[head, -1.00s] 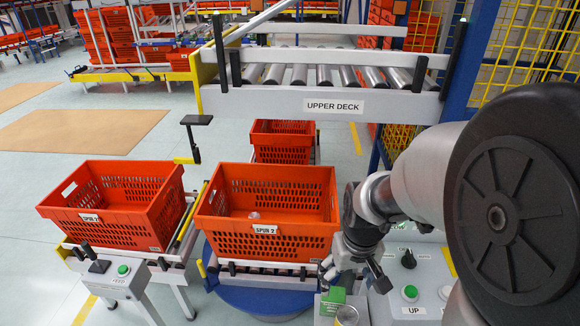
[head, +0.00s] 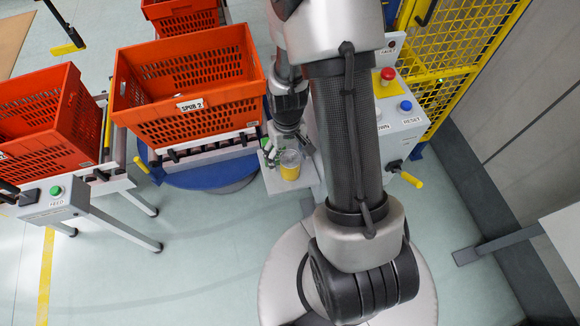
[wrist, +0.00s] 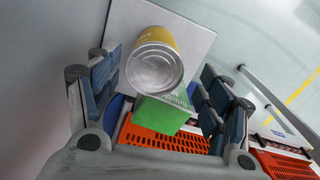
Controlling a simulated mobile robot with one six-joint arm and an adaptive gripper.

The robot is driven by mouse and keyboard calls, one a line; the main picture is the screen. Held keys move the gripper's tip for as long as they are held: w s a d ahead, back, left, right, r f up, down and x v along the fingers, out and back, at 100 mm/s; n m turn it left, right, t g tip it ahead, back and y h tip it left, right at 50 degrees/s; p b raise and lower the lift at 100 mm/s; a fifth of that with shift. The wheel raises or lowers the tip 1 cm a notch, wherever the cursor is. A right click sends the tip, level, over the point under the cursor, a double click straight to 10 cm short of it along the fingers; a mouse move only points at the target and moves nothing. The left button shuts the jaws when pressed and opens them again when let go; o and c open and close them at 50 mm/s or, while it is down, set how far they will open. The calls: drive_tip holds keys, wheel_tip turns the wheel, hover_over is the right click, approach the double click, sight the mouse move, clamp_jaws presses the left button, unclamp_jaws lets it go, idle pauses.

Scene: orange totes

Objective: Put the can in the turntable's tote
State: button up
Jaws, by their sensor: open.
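The can (head: 289,168) is yellow with a silver lid and stands on a small grey shelf (head: 305,180). In the wrist view the can (wrist: 154,66) shows its lid between the spread fingers, with a green box (wrist: 160,117) close beside it. My gripper (head: 284,151) is open at the can; I cannot tell whether a finger touches it. The turntable's orange tote (head: 185,128), labelled SPUR 2, sits on rollers above the blue turntable (head: 215,178), left of my gripper. Only part of its inside shows, and it looks empty there.
Another orange tote (head: 60,140) stands at the left on a conveyor with a FEED button box (head: 52,203). A control panel (head: 400,125) with red and blue buttons and a yellow-handled crank is close right of my arm. A yellow mesh fence (head: 455,60) stands behind it.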

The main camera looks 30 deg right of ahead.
drive_tip(key=f, duration=0.1)
drive_tip(key=f+b, duration=0.1)
drive_tip(key=f, duration=0.1)
drive_tip(key=f+b, duration=0.1)
drive_tip(key=f, duration=0.1)
drive_tip(key=shift+s+d+f, duration=0.15)
drive_tip(key=shift+s+d, duration=0.1)
drive_tip(key=shift+d, duration=0.1)
drive_tip(key=shift+w+f, duration=0.1)
drive_tip(key=shift+f, duration=0.2)
drive_tip(key=shift+r, duration=0.1)
drive_tip(key=shift+c, duration=0.4)
drive_tip(key=c, duration=1.5)
